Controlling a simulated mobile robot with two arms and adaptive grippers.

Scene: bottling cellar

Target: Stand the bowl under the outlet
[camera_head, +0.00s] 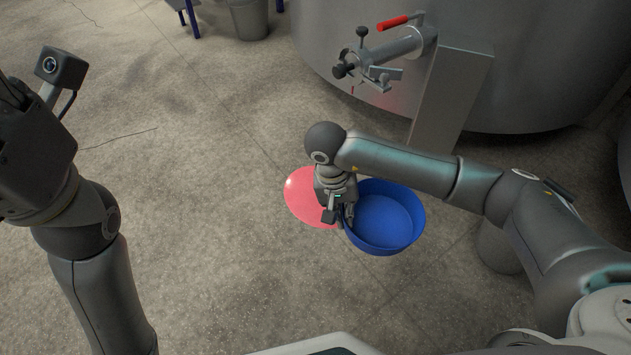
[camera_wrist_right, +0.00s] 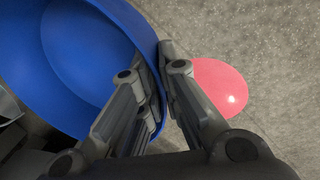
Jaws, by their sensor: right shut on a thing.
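The blue bowl (camera_head: 385,222) is right of centre in the head view, upright or nearly so, and looks empty. My right gripper (camera_head: 346,214) is shut on its left rim. In the right wrist view the fingers (camera_wrist_right: 163,75) straddle the wall of the bowl (camera_wrist_right: 85,60). I cannot tell whether the bowl touches the floor. The outlet (camera_head: 348,70) is the end of a metal pipe with a valve on the tank, farther back than the bowl. A small red streak shows below it. My left arm is at the left; its fingers are not visible.
A glossy pink-red round patch (camera_head: 302,200), like a puddle, lies on the floor beside the bowl. The steel tank (camera_head: 540,60) and its grey upright panel (camera_head: 448,100) stand behind. A red handle (camera_head: 393,22) tops the pipe. A grey bucket (camera_head: 249,20) is far back. Floor left is clear.

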